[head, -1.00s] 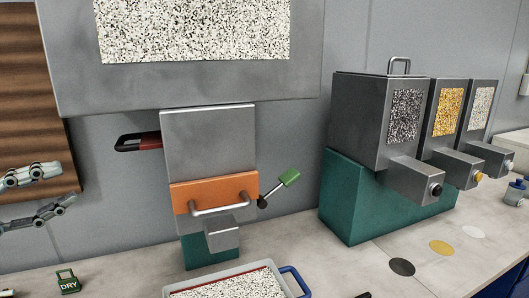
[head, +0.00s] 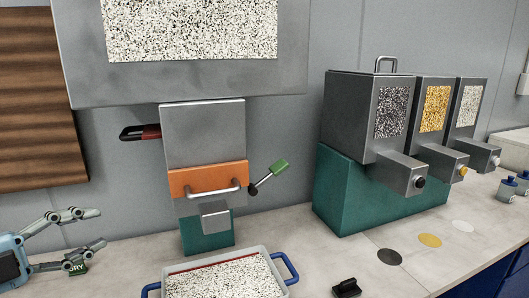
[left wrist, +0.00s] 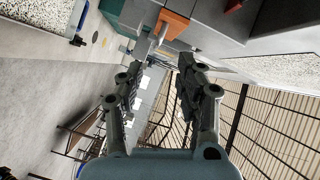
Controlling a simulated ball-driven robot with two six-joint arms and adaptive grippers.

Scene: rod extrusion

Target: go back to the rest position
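My left gripper (head: 98,228) is at the left edge of the head view, in front of the wall and above the left end of the bench. Its fingers are spread apart with nothing between them. In the left wrist view both fingers of the left gripper (left wrist: 158,78) are apart and empty. My right gripper is not in the head view.
A grey machine with an orange band (head: 207,179) stands at the bench's middle. A blue-handled tray (head: 258,254) of speckled pellets sits before it. Hoppers on a teal base (head: 340,190) stand right. A green DRY tag (head: 79,267) is partly hidden behind the left gripper.

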